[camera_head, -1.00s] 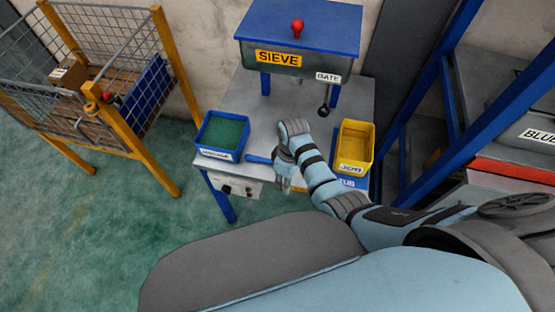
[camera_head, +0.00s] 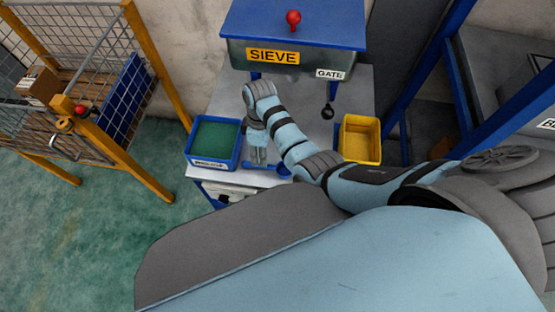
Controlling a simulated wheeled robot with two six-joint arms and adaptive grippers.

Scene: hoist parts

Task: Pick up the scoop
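A blue scoop (camera_head: 284,170) lies near the front edge of the grey table, between a blue tub and a yellow tub. My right gripper (camera_head: 258,160) points down over its middle, so only parts of the scoop show on either side. The fingers are small here; I cannot tell whether they are open or shut, or whether they touch the scoop. My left gripper is out of view.
The blue tub (camera_head: 189,148) with green contents stands just left of my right gripper. The yellow tub (camera_head: 361,155) stands to the right. Behind is the sieve box (camera_head: 340,56) with its gate lever (camera_head: 327,112). A mesh cage (camera_head: 155,184) stands at left.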

